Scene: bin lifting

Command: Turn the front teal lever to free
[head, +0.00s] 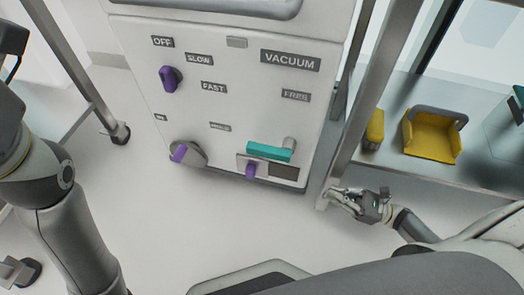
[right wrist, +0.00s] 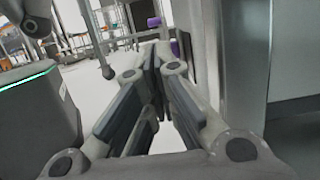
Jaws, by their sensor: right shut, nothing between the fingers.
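The teal lever (head: 268,152) is on the lower right of the white machine front (head: 225,125). It lies nearly level, pointing left from a grey pivot (head: 289,143). A FREE label (head: 296,96) is above the pivot. My right gripper (head: 331,193) is right of the lever and lower in the head view, beside the metal frame post and apart from the lever. In the right wrist view its fingers (right wrist: 158,60) are shut and empty; the lever cannot be made out there. My left arm shows at the left of the head view, but its gripper is out of frame.
Purple knobs (head: 170,79) are on the panel's left, and a small purple one (head: 250,170) sits below the lever. A metal post (head: 362,95) stands between the panel and a shelf with a yellow bin (head: 432,140). The floor before the panel is clear.

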